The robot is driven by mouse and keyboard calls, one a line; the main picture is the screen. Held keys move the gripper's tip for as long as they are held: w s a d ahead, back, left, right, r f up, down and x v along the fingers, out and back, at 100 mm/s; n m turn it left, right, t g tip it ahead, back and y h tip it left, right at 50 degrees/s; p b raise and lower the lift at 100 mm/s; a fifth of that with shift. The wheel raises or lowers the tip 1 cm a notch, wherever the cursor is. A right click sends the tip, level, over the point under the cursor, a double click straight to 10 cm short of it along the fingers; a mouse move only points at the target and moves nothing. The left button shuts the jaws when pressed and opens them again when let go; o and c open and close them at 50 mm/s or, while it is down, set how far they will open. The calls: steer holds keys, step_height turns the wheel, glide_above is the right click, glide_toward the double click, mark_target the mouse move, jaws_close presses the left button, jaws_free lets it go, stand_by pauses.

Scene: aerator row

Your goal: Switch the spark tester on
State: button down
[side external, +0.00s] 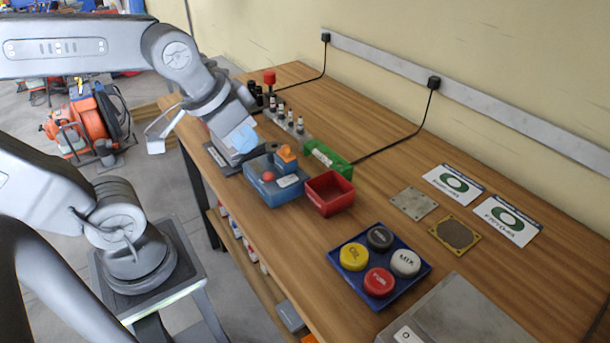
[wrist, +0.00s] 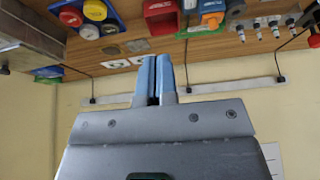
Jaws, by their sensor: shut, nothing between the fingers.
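A blue box (side external: 268,190) with a raised orange part (side external: 286,155) and a small red dome (side external: 268,177) on top sits on the bench; I take it to be the spark tester. The orange part looks like a switch; its position is too small to tell. The box also shows at the top of the wrist view (wrist: 211,6). My gripper (side external: 243,138) is left of and above the box in the side view, over a dark grey flat item (side external: 222,157). In the wrist view its blue fingers (wrist: 157,76) are together and empty.
A red bin (side external: 330,194) stands right of the box, with a green holder (side external: 327,158) behind. Spark plugs (side external: 287,116) stand in a row behind, near a red knob (side external: 269,77). A blue tray (side external: 345,262) of coloured caps is at front right. Black cables run from the wall.

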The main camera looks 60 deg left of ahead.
steer(key=g, duration=0.2)
glide_above(295, 176)
steer(key=s, duration=0.4)
steer(key=shift+x, duration=1.1)
steer(key=shift+s+f, duration=0.15)
steer(key=x, duration=1.2)
steer(key=shift+s+f, duration=0.25)
steer(key=shift+s, duration=0.05)
steer(key=shift+f, duration=0.7)
